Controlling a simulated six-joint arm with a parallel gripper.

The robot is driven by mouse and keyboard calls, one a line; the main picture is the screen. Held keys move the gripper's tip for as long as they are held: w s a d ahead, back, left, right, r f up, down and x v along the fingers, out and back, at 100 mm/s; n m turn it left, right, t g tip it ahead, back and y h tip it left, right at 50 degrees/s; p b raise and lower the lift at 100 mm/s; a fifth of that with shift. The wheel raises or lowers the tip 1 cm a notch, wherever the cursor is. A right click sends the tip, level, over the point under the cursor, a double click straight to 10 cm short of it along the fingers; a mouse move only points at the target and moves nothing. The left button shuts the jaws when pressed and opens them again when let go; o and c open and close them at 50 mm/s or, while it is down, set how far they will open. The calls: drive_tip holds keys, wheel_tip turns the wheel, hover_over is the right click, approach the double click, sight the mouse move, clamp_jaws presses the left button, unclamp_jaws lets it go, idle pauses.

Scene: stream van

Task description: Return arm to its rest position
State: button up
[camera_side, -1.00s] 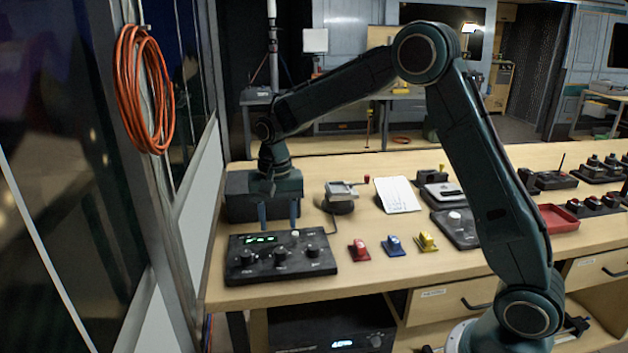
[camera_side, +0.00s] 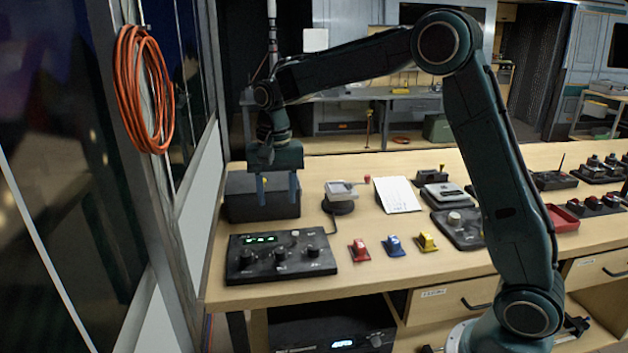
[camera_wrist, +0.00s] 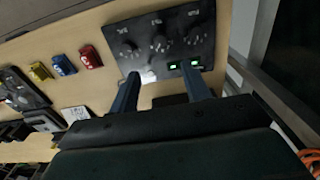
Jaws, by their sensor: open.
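My gripper (camera_side: 277,190) is open and empty, with its two blue fingers pointing down. In the side view it hangs above the bench in front of the black box (camera_side: 240,197), behind and above the black control panel (camera_side: 283,260) with a green display and several knobs. In the wrist view my gripper (camera_wrist: 165,92) shows its fingers apart, with the control panel (camera_wrist: 150,42) beyond the fingertips and nothing between them. My arm reaches up from its base at the right and bends down to the gripper.
Red (camera_side: 359,250), blue (camera_side: 394,246) and yellow (camera_side: 427,242) switches stand on the bench right of the panel. A round device (camera_side: 340,199) and a white paper (camera_side: 397,195) lie behind them. An orange cable coil (camera_side: 145,90) hangs on the left wall. Space above the bench is open.

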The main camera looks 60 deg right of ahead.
drive_tip(key=s+r+n+t, duration=0.15)
drive_tip(key=s+r, duration=0.25)
drive_tip(key=s, duration=0.4)
drive_tip(key=s+r+n+t, duration=0.1)
drive_tip(key=s+r+n, duration=0.2)
drive_tip(key=s+r, duration=0.3)
drive_tip(key=s+f+n+t, duration=0.1)
drive_tip(key=s+n, duration=0.1)
drive_tip(key=s, duration=0.6)
drive_tip(key=s+a+f+n+t, duration=0.1)
drive_tip(key=s+f+n+t, duration=0.1)
drive_tip(key=s, duration=0.5)
drive_tip(key=shift+s+f, duration=0.3)
drive_tip(key=shift+s, duration=0.1)
drive_tip(key=shift+w+n, duration=0.15)
drive_tip(key=shift+n, duration=0.1)
